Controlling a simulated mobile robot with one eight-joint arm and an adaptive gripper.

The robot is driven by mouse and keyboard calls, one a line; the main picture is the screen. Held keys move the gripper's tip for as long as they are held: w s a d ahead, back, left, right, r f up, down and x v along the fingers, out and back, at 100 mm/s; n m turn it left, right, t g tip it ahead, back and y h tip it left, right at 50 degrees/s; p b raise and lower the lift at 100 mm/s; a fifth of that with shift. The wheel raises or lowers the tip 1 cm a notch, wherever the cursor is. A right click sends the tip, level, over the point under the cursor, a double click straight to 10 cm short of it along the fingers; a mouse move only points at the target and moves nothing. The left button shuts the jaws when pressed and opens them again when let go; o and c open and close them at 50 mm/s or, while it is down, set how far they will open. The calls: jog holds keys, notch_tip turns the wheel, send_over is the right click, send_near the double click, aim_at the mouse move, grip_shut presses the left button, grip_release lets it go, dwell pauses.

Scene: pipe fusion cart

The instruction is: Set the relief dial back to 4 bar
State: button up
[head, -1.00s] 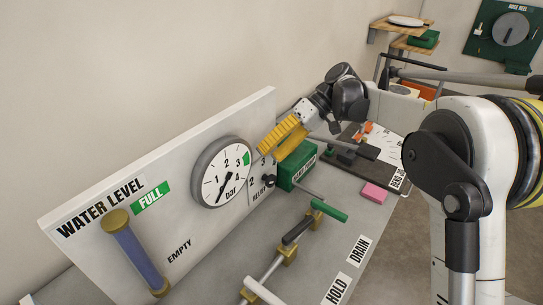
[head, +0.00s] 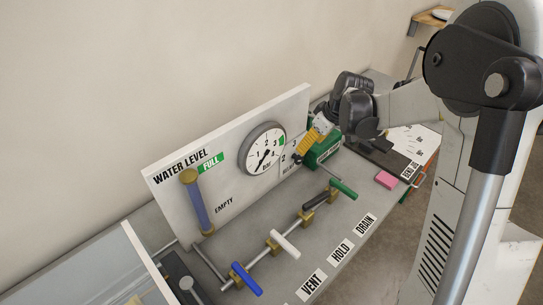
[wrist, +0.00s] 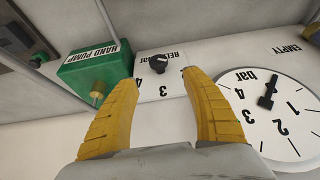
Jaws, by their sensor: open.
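The relief dial is a small black knob (wrist: 160,63) on a white plate with the numbers 2, 3 and 4 and the label "RELIEF bar". The wrist view shows it upside down; I cannot tell exactly where the knob points. My gripper (wrist: 165,95) is open, and its two yellow fingers stand on either side of the plate in the picture, with the knob beyond the gap between them. Nothing is held. In the head view my gripper (head: 301,153) is in front of the plate and hides most of the knob.
A round pressure gauge (head: 263,148) is left of the relief plate. A green hand pump box (head: 325,149) stands on the right, close to my fingers. Below are a blue handle (head: 246,279), a white handle (head: 284,244) and other valve handles. A pink block (head: 386,179) lies farther right.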

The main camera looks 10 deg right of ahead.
aim_at(301, 157)
jog(key=b+x, duration=0.2)
jog(key=x, duration=0.9)
jog(key=shift+d, duration=0.1)
jog(key=shift+r, duration=0.1)
jog(key=c, duration=1.2)
